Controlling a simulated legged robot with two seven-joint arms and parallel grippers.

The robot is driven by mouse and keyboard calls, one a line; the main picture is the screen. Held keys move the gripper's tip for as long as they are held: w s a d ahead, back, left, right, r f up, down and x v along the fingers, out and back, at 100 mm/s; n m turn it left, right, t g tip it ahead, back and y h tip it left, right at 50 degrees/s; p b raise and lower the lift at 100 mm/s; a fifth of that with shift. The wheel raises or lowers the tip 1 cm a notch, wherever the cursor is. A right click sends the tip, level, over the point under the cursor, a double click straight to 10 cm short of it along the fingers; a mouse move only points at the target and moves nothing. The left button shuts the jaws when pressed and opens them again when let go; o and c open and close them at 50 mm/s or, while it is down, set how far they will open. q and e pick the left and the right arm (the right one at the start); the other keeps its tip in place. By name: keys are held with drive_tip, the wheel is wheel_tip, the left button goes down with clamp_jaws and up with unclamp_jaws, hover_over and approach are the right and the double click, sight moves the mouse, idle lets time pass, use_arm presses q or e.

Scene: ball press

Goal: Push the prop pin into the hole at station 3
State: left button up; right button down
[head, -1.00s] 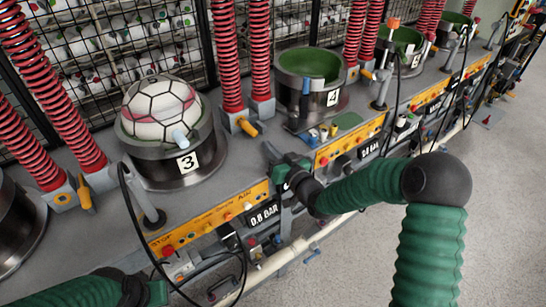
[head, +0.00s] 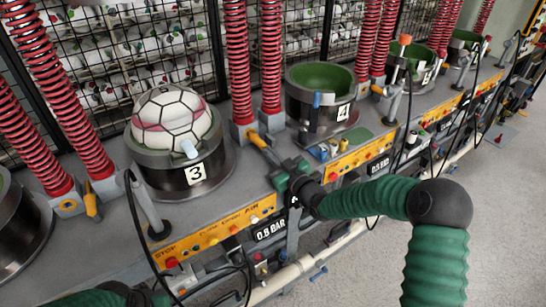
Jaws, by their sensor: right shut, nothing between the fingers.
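Station 3 is a dark round mould (head: 180,180) with a white "3" label and a white ball with black and pink lines (head: 172,115) in it. A yellow-orange pin (head: 257,140), which looks like the prop pin, sticks out of the grey block at the foot of the red springs right of station 3. The hole itself is too small to make out. My right gripper (head: 272,157) is shut and empty, its tips close to the pin's outer end; I cannot tell whether they touch. My left arm enters at the bottom left; its fingers cannot be made out.
A similar yellow pin (head: 92,205) is at the left spring foot. A grey post (head: 150,210) with a black cable stands in front of station 3. The yellow button panel (head: 215,232) runs along the bench edge. Station 4's mould (head: 320,105) stands to the right.

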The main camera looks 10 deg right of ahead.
drive_tip(key=shift+w+a+b, duration=0.2)
drive_tip(key=shift+w+b, duration=0.1)
drive_tip(key=shift+w, duration=0.3)
idle(0.3)
drive_tip(key=shift+r, duration=0.15)
drive_tip(key=shift+s+d+f, duration=0.25)
drive_tip(key=shift+s+d, duration=0.1)
drive_tip(key=shift+s, duration=0.4)
drive_tip(key=shift+s+d+r, duration=0.1)
drive_tip(key=shift+s+r, duration=0.05)
drive_tip(key=shift+s, duration=0.35)
drive_tip(key=v, duration=1.6)
drive_tip(key=shift+d, duration=0.15)
drive_tip(key=shift+s, duration=0.1)
